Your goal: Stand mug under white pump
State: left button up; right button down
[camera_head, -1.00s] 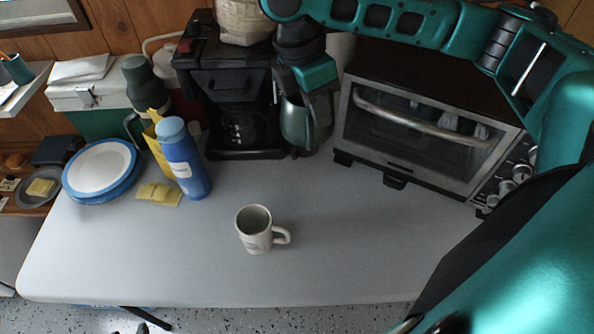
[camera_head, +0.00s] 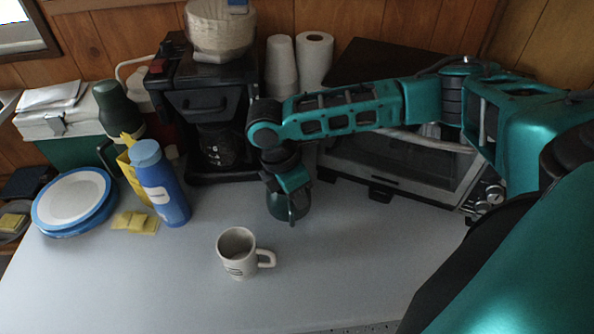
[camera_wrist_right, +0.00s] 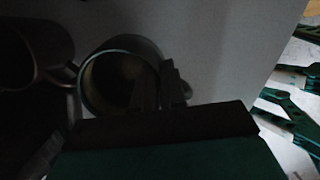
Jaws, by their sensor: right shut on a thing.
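My right gripper (camera_head: 287,185) is shut on a dark grey-green mug (camera_head: 274,206), in front of the coffee maker. In the right wrist view the dark mug (camera_wrist_right: 97,78) has one finger inside its rim and one outside. I cannot tell whether its base touches the table. A white mug (camera_head: 237,262) with its handle to the right stands upright, nearer and to the left. I cannot make out a white pump for certain; a curved white piece (camera_head: 124,68) shows behind the green flask. My left gripper is not in view.
A black coffee maker (camera_head: 210,100) and a toaster oven (camera_head: 400,165) stand at the back. A blue bottle (camera_head: 162,185), yellow sponges (camera_head: 134,222), stacked plates (camera_head: 72,202) and a green flask (camera_head: 117,108) stand left. The table's front (camera_head: 340,285) is clear.

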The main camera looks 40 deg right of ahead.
jog(key=shift+x, duration=0.85)
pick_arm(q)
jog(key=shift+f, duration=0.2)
pick_arm(e)
jog(key=shift+w+a, duration=0.1)
jog(key=shift+a, duration=0.05)
jog(key=c, duration=1.2)
grip_release()
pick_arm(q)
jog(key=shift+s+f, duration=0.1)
pick_arm(e)
jog(key=shift+r, duration=0.1)
